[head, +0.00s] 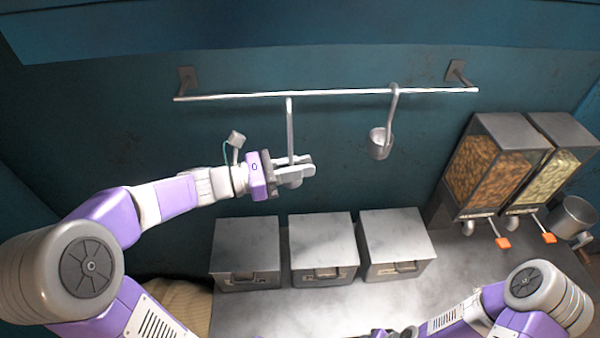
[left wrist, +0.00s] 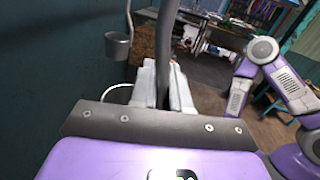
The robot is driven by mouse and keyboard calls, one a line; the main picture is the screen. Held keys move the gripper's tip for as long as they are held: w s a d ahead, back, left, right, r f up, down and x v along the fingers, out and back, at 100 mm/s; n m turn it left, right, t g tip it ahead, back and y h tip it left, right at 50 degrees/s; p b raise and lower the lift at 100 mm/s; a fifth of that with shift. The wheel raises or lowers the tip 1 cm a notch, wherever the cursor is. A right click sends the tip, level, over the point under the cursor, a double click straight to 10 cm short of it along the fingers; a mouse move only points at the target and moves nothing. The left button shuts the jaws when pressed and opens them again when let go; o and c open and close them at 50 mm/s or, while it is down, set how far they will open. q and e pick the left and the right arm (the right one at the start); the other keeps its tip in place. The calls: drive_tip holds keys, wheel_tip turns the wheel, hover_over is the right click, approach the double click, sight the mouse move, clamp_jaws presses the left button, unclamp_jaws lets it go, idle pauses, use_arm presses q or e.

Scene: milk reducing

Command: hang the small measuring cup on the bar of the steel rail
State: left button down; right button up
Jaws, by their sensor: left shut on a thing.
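The steel rail's bar (head: 330,94) runs across the dark teal wall. My left gripper (head: 305,170) is shut on the small measuring cup (head: 290,135), which is upright below the bar's left half. The cup's long handle rises to the bar and its top overlaps it; I cannot tell whether it is hooked over or just in front. The bowl is mostly hidden by the fingers. In the left wrist view the handle (left wrist: 167,40) stands between the fingers. My right gripper (head: 390,333) is barely in view at the bottom edge, its jaws unclear.
Another metal cup (head: 380,145) hangs from the bar to the right; it also shows in the left wrist view (left wrist: 117,46). Three steel boxes (head: 320,240) stand on the counter below. Two dispensers (head: 495,160) and a steel pot (head: 570,218) are at the right.

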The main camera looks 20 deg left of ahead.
use_arm(q)
drive_tip(key=w+a+f, duration=0.3)
drive_tip(key=w+a, duration=0.2)
drive_tip(key=w, duration=0.6)
drive_tip(key=shift+a+f, duration=0.15)
drive_tip(key=shift+f, duration=0.25)
idle(0.7)
drive_tip(key=c, duration=1)
unclamp_jaws()
drive_tip(key=b+v, duration=0.1)
drive_tip(key=v, duration=0.6)
drive_tip(key=shift+s+a, duration=0.2)
